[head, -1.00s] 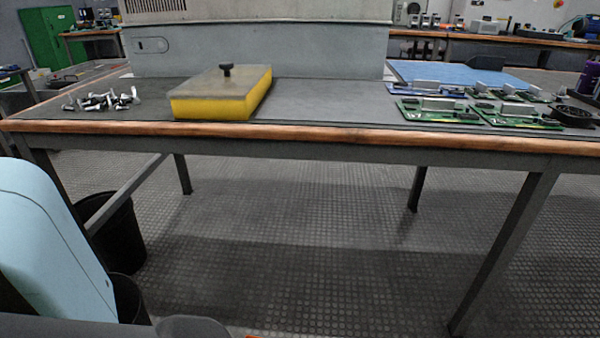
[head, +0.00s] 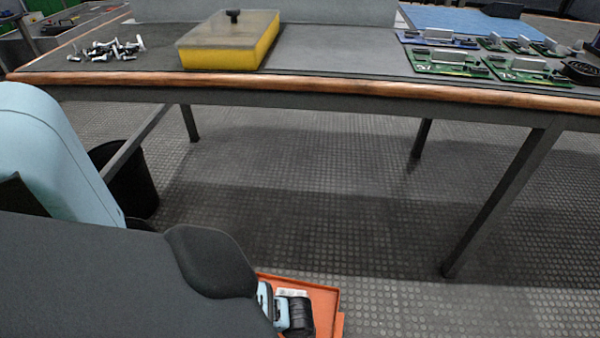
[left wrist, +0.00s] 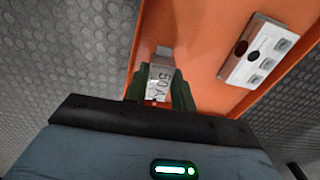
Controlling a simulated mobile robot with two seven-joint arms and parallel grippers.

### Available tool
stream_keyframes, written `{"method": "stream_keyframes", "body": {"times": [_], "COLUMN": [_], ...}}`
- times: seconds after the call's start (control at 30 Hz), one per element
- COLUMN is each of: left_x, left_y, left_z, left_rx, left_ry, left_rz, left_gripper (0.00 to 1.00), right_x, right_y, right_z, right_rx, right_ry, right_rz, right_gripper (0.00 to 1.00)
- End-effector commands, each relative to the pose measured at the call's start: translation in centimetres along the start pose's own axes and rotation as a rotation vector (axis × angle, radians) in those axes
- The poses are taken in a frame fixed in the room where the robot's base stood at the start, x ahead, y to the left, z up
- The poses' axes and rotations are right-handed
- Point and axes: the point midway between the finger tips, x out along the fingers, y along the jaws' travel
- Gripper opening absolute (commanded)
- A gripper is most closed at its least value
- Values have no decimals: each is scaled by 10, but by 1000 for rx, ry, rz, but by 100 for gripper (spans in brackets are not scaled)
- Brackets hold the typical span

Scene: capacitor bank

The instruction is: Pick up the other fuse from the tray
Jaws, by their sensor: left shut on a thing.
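In the left wrist view, a small pale fuse (left wrist: 160,77) marked "50A" sits between the dark green fingers of my left gripper (left wrist: 160,92), which is shut on it. The fuse is over or in the orange tray (left wrist: 198,85), close to its left edge; I cannot tell whether it touches the tray floor. In the head view, the tray (head: 326,300) shows at the bottom, with my left gripper (head: 296,314) over it. My own arm hides much of the tray there. My right gripper is not in view.
A white block (left wrist: 257,52) with dark holes and grey squares lies in the tray. A workbench (head: 320,95) ahead carries loose bolts (head: 106,49), a yellow box (head: 222,55) and green circuit boards (head: 450,61). A black bin (head: 130,180) stands below. Floor under the bench is mostly open.

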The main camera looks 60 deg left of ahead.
Motion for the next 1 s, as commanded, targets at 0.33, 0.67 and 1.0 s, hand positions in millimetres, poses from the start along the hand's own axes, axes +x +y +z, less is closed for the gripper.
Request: {"method": "stream_keyframes", "body": {"times": [0.33,0.67,1.0], "left_x": [-11,-13,-12], "left_y": [77,117,123], "left_z": [40,62,65], "left_rx": [1,0,0], "left_ry": [2,2,1], "left_rz": [2,0,0], "left_gripper": [0,0,0], "right_x": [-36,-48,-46], "right_y": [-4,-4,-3], "right_z": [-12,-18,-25], "right_rx": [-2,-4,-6], "right_ry": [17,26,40], "right_rz": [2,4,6], "right_gripper": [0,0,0]}}
